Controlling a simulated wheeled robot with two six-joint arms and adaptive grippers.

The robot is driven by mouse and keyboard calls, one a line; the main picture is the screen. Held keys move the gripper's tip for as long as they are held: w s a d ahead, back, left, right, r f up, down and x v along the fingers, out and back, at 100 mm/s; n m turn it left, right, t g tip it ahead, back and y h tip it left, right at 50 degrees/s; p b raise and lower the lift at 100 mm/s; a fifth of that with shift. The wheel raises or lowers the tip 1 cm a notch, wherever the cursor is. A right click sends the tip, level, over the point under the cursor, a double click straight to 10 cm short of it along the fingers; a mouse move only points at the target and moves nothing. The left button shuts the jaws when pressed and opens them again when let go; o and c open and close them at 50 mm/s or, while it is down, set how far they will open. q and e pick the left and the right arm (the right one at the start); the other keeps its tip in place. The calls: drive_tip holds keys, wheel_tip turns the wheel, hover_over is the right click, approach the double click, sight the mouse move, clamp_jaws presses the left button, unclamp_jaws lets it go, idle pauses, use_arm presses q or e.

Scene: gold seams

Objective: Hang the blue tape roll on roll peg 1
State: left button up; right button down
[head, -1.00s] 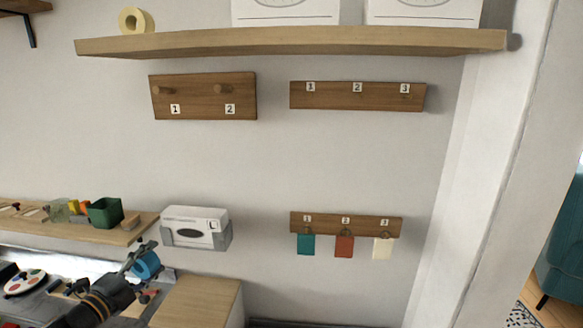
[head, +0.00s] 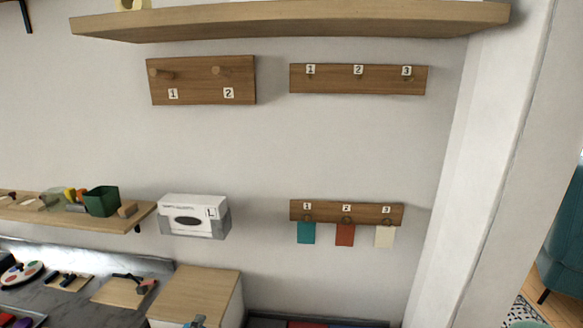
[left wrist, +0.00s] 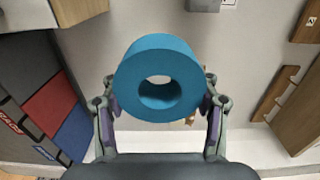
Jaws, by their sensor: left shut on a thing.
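The blue tape roll (left wrist: 160,62) fills the middle of the left wrist view, its hole facing the camera. My left gripper (left wrist: 159,88) is shut on it, one finger on each side. In the head view only a small grey-blue bit shows at the bottom edge, which may be part of that gripper; the roll is not clearly visible there. Roll peg 1 (head: 164,73) is the left wooden peg on the upper left wall board (head: 200,88), above a "1" label. It is bare. Peg 2 (head: 221,71) beside it is bare too. My right gripper is not in view.
A long shelf (head: 290,22) juts out above the boards. A glove box (head: 194,215) is on the wall below them, above a wooden cabinet (head: 195,294). A hook board (head: 346,213) with hanging tags is at right. The wall between upper and lower boards is clear.

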use_arm(q)
drive_tip(key=shift+n+y, duration=0.6)
drive_tip(key=shift+y, duration=0.3)
drive_tip(key=s+d+f, duration=0.1)
drive_tip(key=d, duration=0.1)
drive_tip(key=s+d+f, duration=0.1)
drive_tip(key=f, duration=0.1)
drive_tip(key=shift+d+b, duration=0.35)
drive_tip(key=shift+b, duration=0.05)
drive_tip(key=shift+r, duration=0.1)
